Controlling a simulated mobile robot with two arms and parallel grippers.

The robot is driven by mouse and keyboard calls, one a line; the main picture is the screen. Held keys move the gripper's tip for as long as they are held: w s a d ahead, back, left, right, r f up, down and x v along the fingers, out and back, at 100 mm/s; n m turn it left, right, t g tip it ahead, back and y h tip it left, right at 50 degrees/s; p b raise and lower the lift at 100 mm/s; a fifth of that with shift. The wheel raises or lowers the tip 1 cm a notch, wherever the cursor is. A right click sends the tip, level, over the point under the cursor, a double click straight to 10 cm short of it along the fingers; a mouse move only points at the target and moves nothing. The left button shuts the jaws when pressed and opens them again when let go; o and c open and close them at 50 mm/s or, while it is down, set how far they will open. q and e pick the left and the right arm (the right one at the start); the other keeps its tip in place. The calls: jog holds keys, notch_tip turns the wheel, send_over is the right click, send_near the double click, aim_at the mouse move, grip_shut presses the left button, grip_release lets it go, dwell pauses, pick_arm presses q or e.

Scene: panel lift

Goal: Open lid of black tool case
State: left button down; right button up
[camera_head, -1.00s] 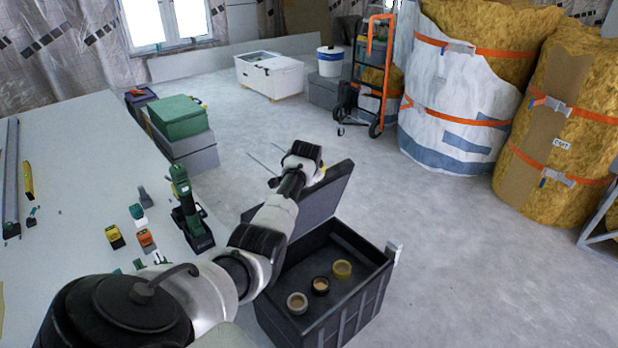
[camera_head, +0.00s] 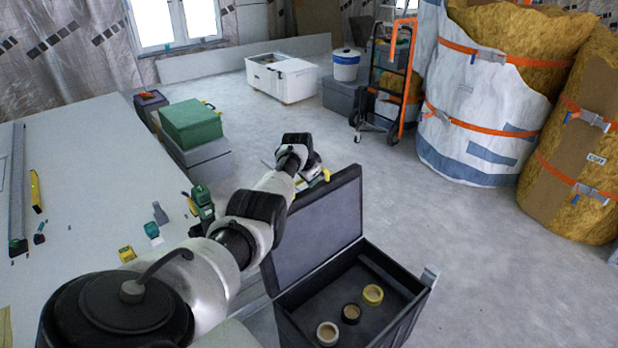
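The black tool case (camera_head: 408,322) stands on the floor at lower centre right. Its lid (camera_head: 318,222) is raised, standing steeply at the left edge of the case with its inner face in view. Three tape rolls lie inside: white (camera_head: 327,333), dark (camera_head: 351,314) and yellow (camera_head: 373,295). My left arm reaches in from lower left, outside the lid. My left gripper (camera_head: 312,174) is beyond the lid's upper edge, partly hidden by it and the wrist. Its fingers do not show clearly, nor whether they touch the lid. My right gripper is out of view.
A pale work table (camera_head: 85,190) with hand tools fills the left. A green case (camera_head: 191,124) sits on grey boxes behind. A hand truck (camera_head: 395,75) and strapped insulation rolls (camera_head: 475,125) stand at back right. The floor right of the case is clear.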

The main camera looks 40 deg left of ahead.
pick_arm(q)
jog(key=shift+a, duration=0.1)
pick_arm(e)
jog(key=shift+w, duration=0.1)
pick_arm(q)
jog(key=c, duration=1.1)
grip_release()
jog(key=shift+r, duration=0.15)
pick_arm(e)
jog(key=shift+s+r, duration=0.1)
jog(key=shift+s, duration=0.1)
pick_arm(q)
jog(key=p+v, duration=0.2)
jog(key=v, duration=0.1)
jog(key=shift+r+p, duration=0.15)
jog(key=shift+p, duration=0.2)
jog(key=p+v, duration=0.1)
jog(key=v, duration=0.6)
jog(key=shift+s+p, duration=0.2)
jog(key=shift+p, duration=0.15)
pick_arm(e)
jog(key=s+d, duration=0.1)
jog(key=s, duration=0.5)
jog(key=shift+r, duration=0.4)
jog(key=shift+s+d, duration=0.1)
